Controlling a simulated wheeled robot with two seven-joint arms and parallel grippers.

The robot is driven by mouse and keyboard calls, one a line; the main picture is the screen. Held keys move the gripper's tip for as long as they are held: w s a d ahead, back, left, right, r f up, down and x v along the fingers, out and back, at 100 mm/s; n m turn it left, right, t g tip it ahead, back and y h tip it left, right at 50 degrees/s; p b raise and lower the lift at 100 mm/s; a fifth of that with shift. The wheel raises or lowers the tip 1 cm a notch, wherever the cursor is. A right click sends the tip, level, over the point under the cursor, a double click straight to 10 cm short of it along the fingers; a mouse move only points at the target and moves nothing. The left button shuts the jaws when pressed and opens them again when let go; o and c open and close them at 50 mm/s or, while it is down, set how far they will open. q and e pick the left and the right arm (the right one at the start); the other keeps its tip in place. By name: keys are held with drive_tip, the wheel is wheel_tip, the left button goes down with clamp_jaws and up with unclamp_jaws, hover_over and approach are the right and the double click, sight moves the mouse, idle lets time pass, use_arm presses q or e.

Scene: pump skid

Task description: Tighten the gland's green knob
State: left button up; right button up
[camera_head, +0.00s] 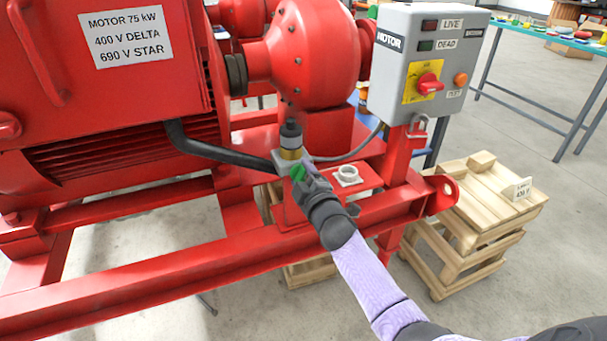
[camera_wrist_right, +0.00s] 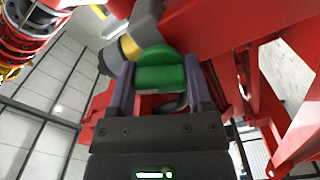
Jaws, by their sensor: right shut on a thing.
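The gland's green knob (camera_head: 298,173) shows at the tip of my right gripper (camera_head: 306,174), just below the grey and brass gland (camera_head: 290,150) on the red skid. In the right wrist view the green knob (camera_wrist_right: 160,72) sits between the two purple fingers of the right gripper (camera_wrist_right: 160,88), which are shut on it. The gland's grey body and brass ring (camera_wrist_right: 130,46) show just beyond the knob. The fingers hide part of the knob's sides. My left gripper is not in view.
A black cable (camera_head: 215,147) runs from the red motor (camera_head: 110,80) to the gland. A grey switch box (camera_head: 425,65) stands above right. A wooden pallet stack (camera_head: 480,205) and a bench (camera_head: 530,50) are farther right.

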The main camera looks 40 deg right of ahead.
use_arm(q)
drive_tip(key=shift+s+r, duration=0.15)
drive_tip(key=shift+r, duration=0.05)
use_arm(e)
drive_tip(key=shift+m, duration=0.5)
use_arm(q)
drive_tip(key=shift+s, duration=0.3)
